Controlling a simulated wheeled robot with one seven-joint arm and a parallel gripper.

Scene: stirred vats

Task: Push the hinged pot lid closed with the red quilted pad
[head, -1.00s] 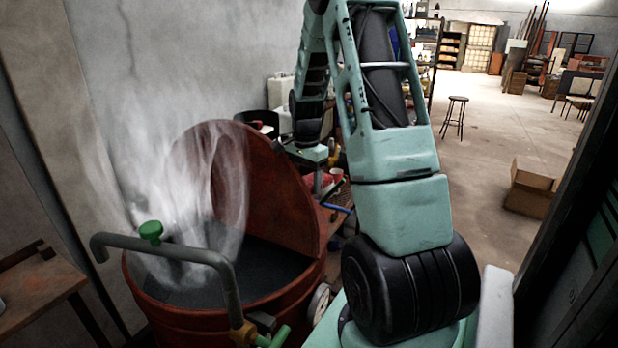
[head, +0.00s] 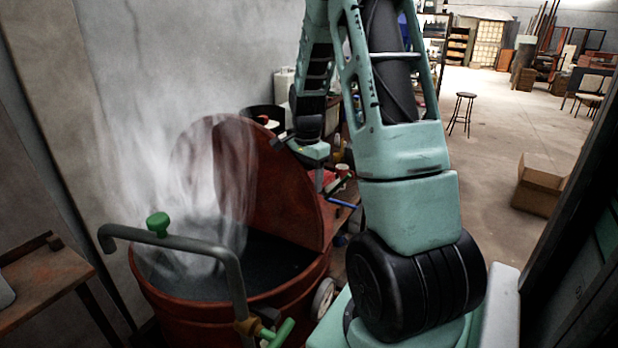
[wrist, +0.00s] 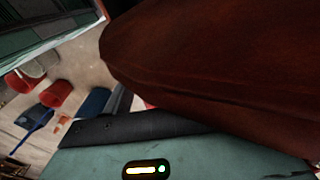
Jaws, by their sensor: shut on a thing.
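The dark red pot (head: 215,318) stands at lower left with steam rising from it. Its hinged lid (head: 285,185) stands open, nearly upright, on the pot's right rear side. My gripper (head: 282,138) is at the lid's upper right edge, on its outer side; in the head view I cannot tell touching from just apart. In the wrist view a dark red, seamed, soft-looking mass, which I take for the quilted pad (wrist: 215,60), fills the upper right, close beyond my gripper's body. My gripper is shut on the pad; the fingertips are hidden. The pad is not discernible in the head view.
A grey pipe (head: 185,244) with a green knob (head: 158,224) arches over the pot's front. A cluttered bench stands behind the lid, with red and blue items. A wooden table (head: 45,285) is at left. Open floor with a stool (head: 462,112) and cardboard box (head: 538,185) lies right.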

